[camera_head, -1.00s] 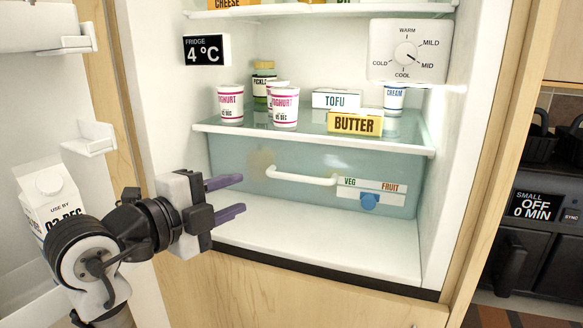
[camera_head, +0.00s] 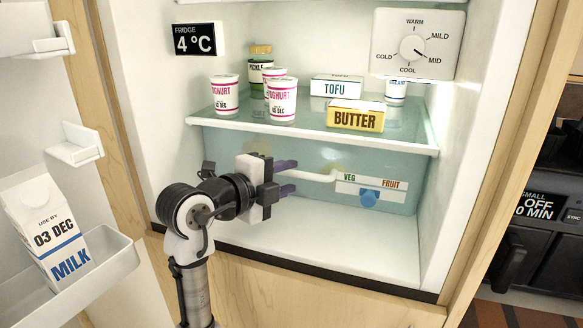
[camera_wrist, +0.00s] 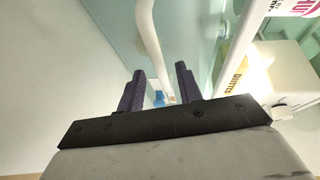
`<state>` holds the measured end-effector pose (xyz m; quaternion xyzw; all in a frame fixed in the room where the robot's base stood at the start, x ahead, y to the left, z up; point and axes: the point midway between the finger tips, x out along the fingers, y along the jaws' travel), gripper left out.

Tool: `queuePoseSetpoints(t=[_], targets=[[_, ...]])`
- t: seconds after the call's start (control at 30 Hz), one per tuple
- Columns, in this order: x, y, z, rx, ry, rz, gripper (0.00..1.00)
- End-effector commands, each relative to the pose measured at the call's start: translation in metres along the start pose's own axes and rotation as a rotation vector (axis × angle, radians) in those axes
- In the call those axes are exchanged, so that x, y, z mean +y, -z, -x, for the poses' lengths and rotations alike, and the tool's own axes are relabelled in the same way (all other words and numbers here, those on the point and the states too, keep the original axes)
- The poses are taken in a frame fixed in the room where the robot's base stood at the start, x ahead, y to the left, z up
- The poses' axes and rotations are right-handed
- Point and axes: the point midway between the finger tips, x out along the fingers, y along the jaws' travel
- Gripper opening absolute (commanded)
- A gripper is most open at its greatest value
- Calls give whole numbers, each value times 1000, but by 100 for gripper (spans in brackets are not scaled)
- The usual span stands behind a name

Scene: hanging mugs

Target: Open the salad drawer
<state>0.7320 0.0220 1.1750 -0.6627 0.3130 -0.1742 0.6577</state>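The salad drawer (camera_head: 310,150) is a translucent bluish panel under the fridge's glass shelf. It looks shut. Its white bar handle (camera_head: 318,177) runs across the front, and its left part is hidden behind my gripper. My gripper (camera_head: 287,177) is at the left end of the handle with its purple fingers pointing right and inward. In the wrist view the fingers of my gripper (camera_wrist: 158,88) stand apart, with the white handle (camera_wrist: 153,45) passing between or just beyond them. I cannot tell whether they touch it. A veg/fruit slider with a blue knob (camera_head: 368,197) is on the drawer front.
The shelf (camera_head: 300,132) above holds yoghurt pots (camera_head: 282,99), a pickle jar (camera_head: 260,66), tofu (camera_head: 337,88) and butter (camera_head: 356,116). The open fridge door at left carries a milk carton (camera_head: 45,232) in its bin. The fridge floor (camera_head: 370,252) below the drawer is clear.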

Motion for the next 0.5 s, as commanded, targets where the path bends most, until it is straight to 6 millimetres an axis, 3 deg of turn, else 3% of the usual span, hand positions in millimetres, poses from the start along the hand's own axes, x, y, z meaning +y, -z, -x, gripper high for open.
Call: queuePoseSetpoints(t=[0.2, 0.5], targets=[[-1, 0, -19, 1, 0, 1, 35], [0, 0, -22, 0, 0, 0, 35]])
